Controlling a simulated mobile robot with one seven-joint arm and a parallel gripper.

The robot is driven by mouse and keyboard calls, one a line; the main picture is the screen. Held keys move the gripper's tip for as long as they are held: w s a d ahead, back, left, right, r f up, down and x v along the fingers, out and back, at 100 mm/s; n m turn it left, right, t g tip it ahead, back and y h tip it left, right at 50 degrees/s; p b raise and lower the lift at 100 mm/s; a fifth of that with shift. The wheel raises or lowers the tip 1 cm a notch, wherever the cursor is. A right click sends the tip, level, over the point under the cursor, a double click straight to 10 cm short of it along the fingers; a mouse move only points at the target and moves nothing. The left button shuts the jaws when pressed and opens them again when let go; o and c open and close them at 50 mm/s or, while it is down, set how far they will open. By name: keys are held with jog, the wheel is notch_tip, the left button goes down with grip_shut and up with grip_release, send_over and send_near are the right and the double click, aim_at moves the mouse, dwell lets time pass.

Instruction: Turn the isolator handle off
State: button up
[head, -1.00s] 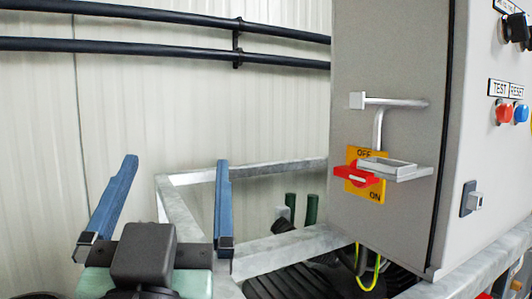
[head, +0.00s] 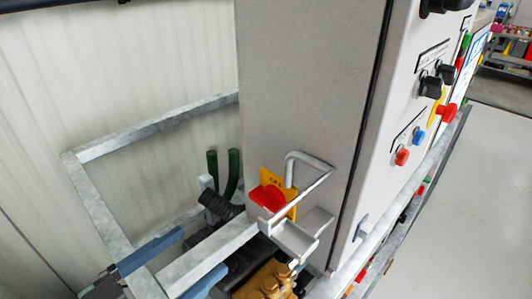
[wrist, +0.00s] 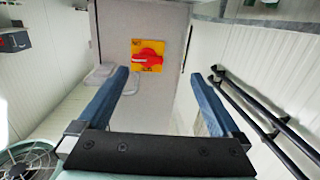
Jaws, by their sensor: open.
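The red isolator handle (head: 268,197) sits on a yellow plate (head: 291,206) on the side of the grey cabinet. A grey metal bracket (head: 312,190) stands out beside and in front of it. In the wrist view the red handle (wrist: 148,57) lies roughly level across its yellow plate (wrist: 137,45). My gripper (head: 205,248) is at the lower left in the head view, its blue fingers apart and empty. In the wrist view my gripper (wrist: 158,73) faces the cabinet, with the handle seen between and beyond the fingertips, apart from them.
The grey cabinet (head: 305,90) carries buttons and knobs on its front. A galvanised frame rail (head: 150,125) runs left of it, with green pipes (head: 222,172) and a brass fitting (head: 270,283) below. Black wall pipes (wrist: 262,110) run at right in the wrist view. Open floor (head: 470,200) lies right.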

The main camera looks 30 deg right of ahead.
aim_at(262, 206)
jog(key=shift+m+g+h, duration=0.4)
jog(key=shift+m+h, duration=0.1)
jog(key=shift+h, duration=0.1)
jog(key=p+x, duration=0.1)
jog(key=x, duration=0.3)
jog(key=s+r+p+x, duration=0.1)
jog(key=p+x, duration=0.1)
jog(key=x, duration=0.2)
jog(key=p+x, duration=0.1)
jog(key=x, duration=0.3)
jog(key=shift+d+r+p, duration=0.15)
jog(key=shift+d+p, duration=0.2)
jog(key=shift+d, duration=0.1)
jog(key=c, duration=1.2)
